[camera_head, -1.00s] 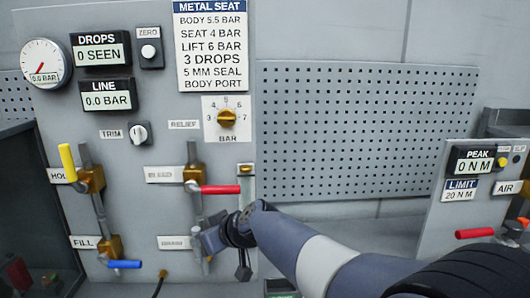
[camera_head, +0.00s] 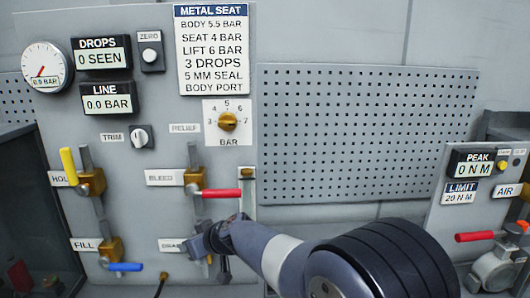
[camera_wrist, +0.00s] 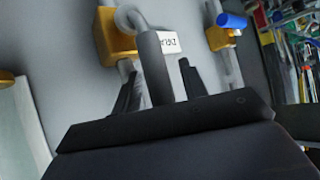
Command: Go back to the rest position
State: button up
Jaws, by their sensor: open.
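My gripper (camera_head: 204,243) is at the lower middle of the grey panel, in front of the drain valve, partly hidden by my wrist. In the wrist view my gripper (camera_wrist: 160,80) is open, its two dark fingers apart. A grey lever (camera_wrist: 153,60) of the drain valve stands between or just beyond them; I cannot tell whether they touch it. The brass valve body (camera_wrist: 113,40) and the drain label (camera_wrist: 169,42) show behind it.
The bleed valve's red lever (camera_head: 220,193) is just above my wrist. The blue fill lever (camera_head: 125,267) and yellow hold lever (camera_head: 68,165) are to the left. Another panel (camera_head: 432,222) with a red lever (camera_head: 474,237) stands at the right. A perforated board (camera_head: 365,130) lies between.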

jog(key=shift+d+f+y+b, duration=0.25)
jog(key=shift+d+y+b, duration=0.3)
jog(key=shift+b, duration=0.6)
jog(key=shift+d+r+m+b, duration=0.1)
jog(key=shift+r+m+b, duration=0.05)
jog(key=shift+m+b, duration=0.2)
jog(key=shift+d+r, duration=0.1)
jog(key=shift+s+y, duration=0.1)
jog(key=shift+y, duration=0.15)
